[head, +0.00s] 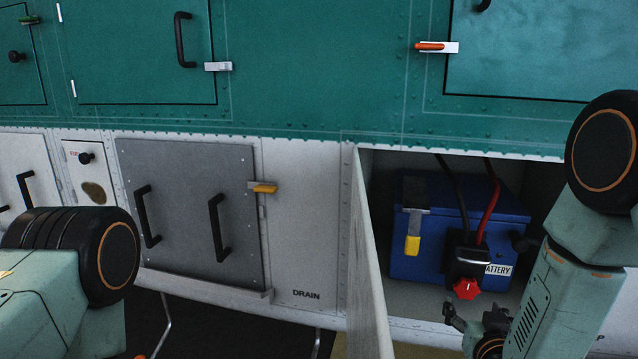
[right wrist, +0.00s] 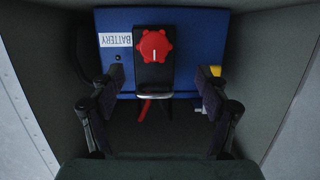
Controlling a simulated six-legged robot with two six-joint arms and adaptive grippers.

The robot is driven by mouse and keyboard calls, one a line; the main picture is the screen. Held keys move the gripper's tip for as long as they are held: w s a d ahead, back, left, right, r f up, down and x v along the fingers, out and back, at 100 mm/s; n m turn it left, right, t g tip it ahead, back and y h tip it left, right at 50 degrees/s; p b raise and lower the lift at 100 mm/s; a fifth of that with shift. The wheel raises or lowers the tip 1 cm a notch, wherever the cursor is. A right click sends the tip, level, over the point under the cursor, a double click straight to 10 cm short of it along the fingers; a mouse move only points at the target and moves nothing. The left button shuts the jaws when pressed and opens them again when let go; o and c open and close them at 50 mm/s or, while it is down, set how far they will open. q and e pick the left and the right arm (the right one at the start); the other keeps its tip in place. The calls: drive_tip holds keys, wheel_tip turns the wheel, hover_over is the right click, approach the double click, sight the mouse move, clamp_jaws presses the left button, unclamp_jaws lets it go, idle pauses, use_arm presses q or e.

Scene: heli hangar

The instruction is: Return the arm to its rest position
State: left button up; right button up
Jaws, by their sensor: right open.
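My right gripper (head: 476,324) is at the lower right of the head view, in front of the open battery bay. In the right wrist view its two fingers (right wrist: 163,90) are spread apart with nothing between them. Beyond them is the blue battery box (right wrist: 215,35) with a red star-shaped knob (right wrist: 153,46) on a black block. The battery (head: 422,262) and red knob (head: 466,289) also show in the head view, apart from the gripper. My left arm shows at the lower left; its gripper is out of the picture.
The open bay door (head: 368,270) stands out along the bay's left side. A yellow-handled latch (head: 413,244) hangs at the battery's front. A grey panel with black handles (head: 185,215) is left, closed by a yellow latch (head: 264,188). Green hatches (head: 140,50) are above.

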drive_tip(key=s+a+f+n+g+y, duration=0.1)
drive_tip(key=s+a+f+g, duration=0.3)
drive_tip(key=s+f, duration=0.6)
drive_tip(key=s+a+f+n+g+y, duration=0.1)
drive_tip(key=s+f+g+y, duration=0.1)
drive_tip(key=s+f+g, duration=0.75)
drive_tip(key=s+f, duration=0.1)
drive_tip(key=s, duration=0.7)
drive_tip(key=s+a+f+g, duration=0.1)
drive_tip(key=s, duration=0.8)
drive_tip(key=shift+a+f+b, duration=0.25)
drive_tip(key=shift+f+b, duration=0.1)
drive_tip(key=shift+b, duration=0.1)
drive_tip(key=shift+s, duration=0.15)
